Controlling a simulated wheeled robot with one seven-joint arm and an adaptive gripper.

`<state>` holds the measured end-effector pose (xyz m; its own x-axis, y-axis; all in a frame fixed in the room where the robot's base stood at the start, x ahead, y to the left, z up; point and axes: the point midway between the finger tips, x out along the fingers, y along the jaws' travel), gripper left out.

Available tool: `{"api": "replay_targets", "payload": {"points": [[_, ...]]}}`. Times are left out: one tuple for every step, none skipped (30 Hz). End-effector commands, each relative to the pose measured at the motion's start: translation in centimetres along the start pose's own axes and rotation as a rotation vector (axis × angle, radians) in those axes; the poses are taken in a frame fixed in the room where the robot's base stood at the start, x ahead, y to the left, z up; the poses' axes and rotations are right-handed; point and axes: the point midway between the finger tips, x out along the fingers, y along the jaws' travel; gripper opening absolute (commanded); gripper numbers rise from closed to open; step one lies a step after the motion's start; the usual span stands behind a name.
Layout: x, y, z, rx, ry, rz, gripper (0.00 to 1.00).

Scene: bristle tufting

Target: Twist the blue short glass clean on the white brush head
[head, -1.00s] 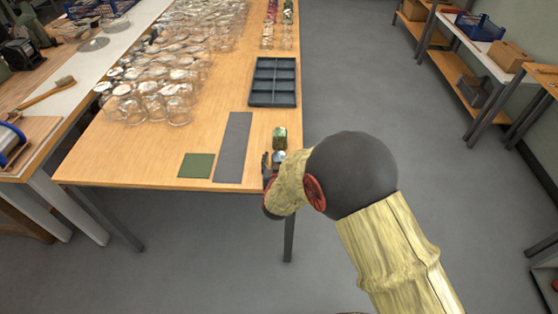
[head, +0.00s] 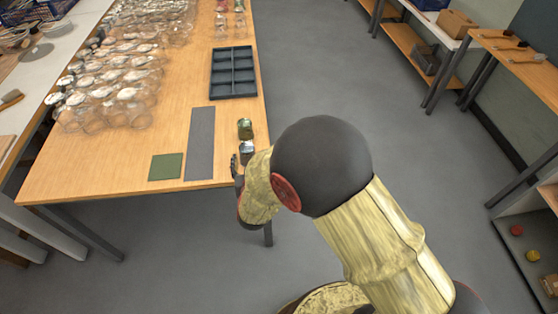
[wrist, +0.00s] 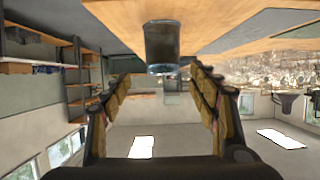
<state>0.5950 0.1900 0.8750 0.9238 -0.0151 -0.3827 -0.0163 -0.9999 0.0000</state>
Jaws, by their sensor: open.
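A short glass (wrist: 162,45) with a bluish rim stands at the table's edge in the wrist view, beyond and between my fingertips. In the head view the glass (head: 247,150) shows partly behind my gripper (head: 237,168). My gripper is open and empty, with its two fingers (wrist: 157,78) spread apart and the glass not held. A green short glass (head: 245,128) stands just behind the bluish one. I cannot make out a white brush head in either view.
The wooden table (head: 120,170) carries a grey strip mat (head: 200,140), a green square mat (head: 166,166), a dark compartment tray (head: 233,73) and many clear glasses (head: 125,85) at left. Shelves (head: 410,40) line the right. The floor between is clear.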

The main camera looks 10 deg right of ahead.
Motion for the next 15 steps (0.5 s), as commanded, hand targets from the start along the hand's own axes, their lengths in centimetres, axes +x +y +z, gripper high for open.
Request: {"api": "replay_targets", "payload": {"points": [[-0.1, 0.0, 0.0, 0.0, 0.0, 0.0, 0.6], [-0.1, 0.0, 0.0, 0.0, 0.0, 0.0, 0.6], [-0.1, 0.0, -0.1, 0.002, -0.001, -0.001, 0.6], [-0.1, 0.0, -0.3, 0.005, -0.003, -0.004, 0.6], [-0.1, 0.0, -0.7, 0.01, -0.008, -0.009, 0.6], [-0.2, 0.0, -1.5, 0.019, -0.018, -0.018, 0.6], [-0.3, 0.1, -2.2, 0.029, -0.028, -0.027, 0.6], [-0.6, 0.1, -3.1, 0.039, -0.041, -0.041, 0.6], [-1.0, 0.2, -4.5, 0.055, -0.064, -0.06, 0.6], [-1.5, 0.3, -5.6, 0.065, -0.084, -0.078, 0.6], [-2.1, 0.5, -6.8, 0.076, -0.105, -0.095, 0.6], [-3.2, 0.9, -8.3, 0.085, -0.136, -0.119, 0.6], [-4.1, 1.3, -9.4, 0.091, -0.161, -0.136, 0.6], [-5.2, 1.8, -10.5, 0.095, -0.185, -0.152, 0.6], [-6.7, 2.5, -11.7, 0.096, -0.216, -0.17, 0.6]]}}
